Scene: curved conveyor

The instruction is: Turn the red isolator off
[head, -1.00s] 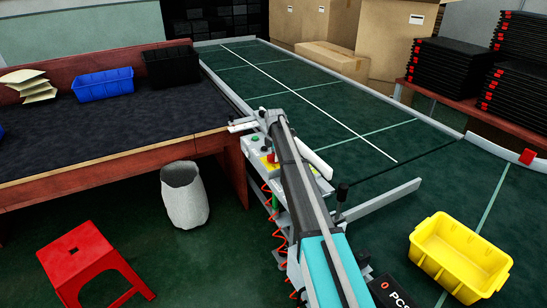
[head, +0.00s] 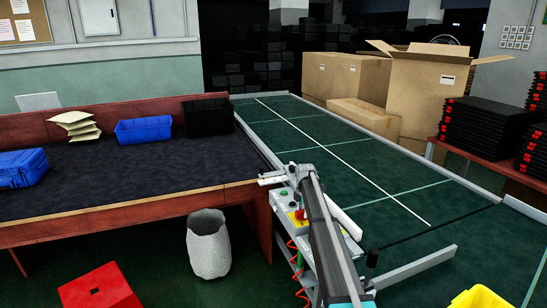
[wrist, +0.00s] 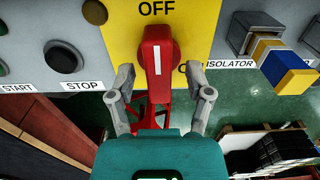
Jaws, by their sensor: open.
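The red isolator handle (wrist: 157,58) sits on a yellow plate (wrist: 113,35) in the wrist view. It stands upright, with a white line along it and its upper end just under the word OFF. My gripper (wrist: 160,80) is open, with one finger on each side of the handle's lower part. Contact between the fingers and the handle cannot be made out. In the head view the control box (head: 287,209) stands at the table's right end, partly hidden by my arm, with a small yellow and red patch showing.
START and STOP buttons (wrist: 63,57) lie left of the handle, a blue and yellow switch block (wrist: 290,72) right. The green conveyor (head: 375,165) runs beside the dark-topped table (head: 110,175). A grey bin (head: 208,245) and red stool (head: 98,290) stand on the floor.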

